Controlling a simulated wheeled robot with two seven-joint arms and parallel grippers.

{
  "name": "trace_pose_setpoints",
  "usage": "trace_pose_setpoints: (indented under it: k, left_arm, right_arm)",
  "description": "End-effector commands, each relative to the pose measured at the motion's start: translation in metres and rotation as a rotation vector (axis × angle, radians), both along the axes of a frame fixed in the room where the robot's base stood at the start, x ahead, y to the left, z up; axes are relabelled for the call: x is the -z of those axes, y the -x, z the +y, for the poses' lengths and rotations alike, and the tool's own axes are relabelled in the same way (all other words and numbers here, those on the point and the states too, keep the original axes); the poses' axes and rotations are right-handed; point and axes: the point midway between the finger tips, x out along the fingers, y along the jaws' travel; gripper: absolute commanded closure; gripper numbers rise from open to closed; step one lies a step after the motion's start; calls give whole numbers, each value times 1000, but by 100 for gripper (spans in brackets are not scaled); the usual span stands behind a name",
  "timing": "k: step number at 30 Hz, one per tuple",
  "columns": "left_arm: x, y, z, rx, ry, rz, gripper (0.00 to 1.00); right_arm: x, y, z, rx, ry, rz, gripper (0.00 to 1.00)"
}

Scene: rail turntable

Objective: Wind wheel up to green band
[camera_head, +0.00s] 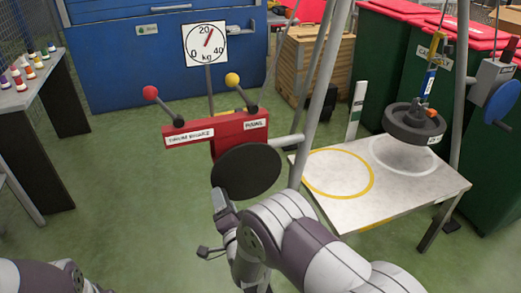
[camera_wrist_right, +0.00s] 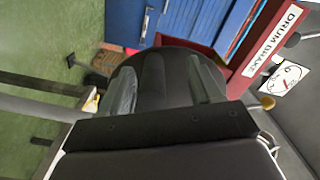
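The dark wheel (camera_head: 413,122) hangs level from an orange hook, above the white ring at the right of the table (camera_head: 355,210). A white upright post (camera_head: 354,120) behind the table carries a green band (camera_head: 358,92); the wheel hangs to its right. The red box (camera_head: 240,132) has a red-knobbed and a yellow-knobbed lever, and a black disc (camera_head: 247,168) in front. My right gripper (camera_head: 225,203) is at the disc's lower edge; the wrist view shows two grey parts beside the dark disc (camera_wrist_right: 150,68), grip unclear. My left gripper is out of view.
A kg dial (camera_head: 206,44) stands behind the red box. Metal poles (camera_head: 322,95) rise beside the table. A side bench (camera_head: 35,80) holds small coloured pieces. Green floor is open at left.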

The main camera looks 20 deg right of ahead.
Motion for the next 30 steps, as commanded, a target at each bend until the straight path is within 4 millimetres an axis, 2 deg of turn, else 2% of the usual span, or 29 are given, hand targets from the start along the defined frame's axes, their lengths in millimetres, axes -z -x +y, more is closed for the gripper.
trace_pose_setpoints:
  k: [7, 24, 30]
  left_arm:
    - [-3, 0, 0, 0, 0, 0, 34]
    - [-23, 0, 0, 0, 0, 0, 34]
    - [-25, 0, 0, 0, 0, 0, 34]
  right_arm:
    - [1, 6, -1, 2, 1, 7, 36]
    - [2, 69, -1, 3, 2, 10, 36]
    - [3, 81, -1, 3, 2, 9, 36]
